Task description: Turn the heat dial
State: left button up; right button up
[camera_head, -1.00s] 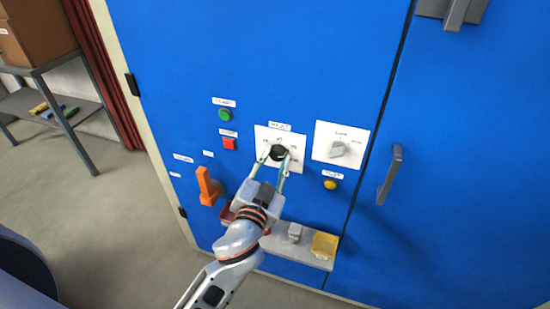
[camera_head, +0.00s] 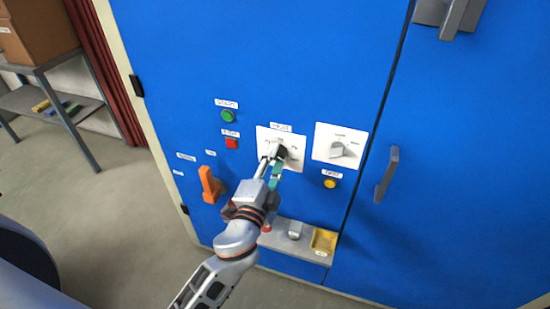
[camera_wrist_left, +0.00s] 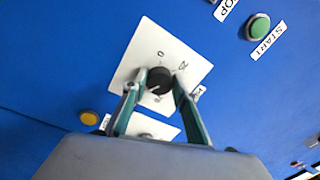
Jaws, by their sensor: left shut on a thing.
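The black dial (camera_head: 281,152) sits on a white plate (camera_head: 295,140) on the blue cabinet front. In the left wrist view the dial (camera_wrist_left: 159,80) shows between the two green-edged fingers, on its white plate (camera_wrist_left: 150,42) with printed marks. My left gripper (camera_head: 276,160) is shut on the dial, one finger on each side. In the head view the gripper hides part of the dial and the plate's lower edge. The dial's pointer cannot be read clearly. My right gripper is not in view.
A second white plate with a grey knob (camera_head: 337,149) is just right. A green button (camera_head: 228,116), a red button (camera_head: 231,143), an orange handle (camera_head: 208,185) and a yellow button (camera_head: 329,183) are nearby. A grey ledge (camera_head: 275,240) with a yellow tray (camera_head: 323,241) juts out below.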

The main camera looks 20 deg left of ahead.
pick_arm(q)
jog(key=shift+m, duration=0.3)
jog(key=o, duration=1.1)
jog(key=shift+s+f, duration=0.2)
jog(key=shift+s, duration=3.55)
jog(key=s+a+f+n+g+h, duration=0.1)
jog(key=s+f+n+g, duration=0.1)
jog(key=s+f, duration=0.3)
jog(key=s+a+f+n+g+h, duration=0.1)
jog(key=s+f+n+g, duration=0.2)
jog(key=f, duration=0.9)
jog(key=s+a+f+n+g, duration=0.1)
jog(key=s+f+n+g, duration=0.1)
jog(key=s+f+n, duration=0.3)
jog(key=shift+s+a+f+g+h, duration=0.15)
jog(key=shift+s+f, duration=0.15)
jog(key=shift+f, duration=0.5)
jog(key=shift+s+d+f+g+h, duration=0.1)
jog(key=shift+s+f, duration=0.15)
jog(key=shift+f, duration=0.5)
jog(key=shift+s+a+f+g+h, duration=0.15)
jog(key=shift+s+f, duration=0.15)
jog(key=shift+f, duration=0.5)
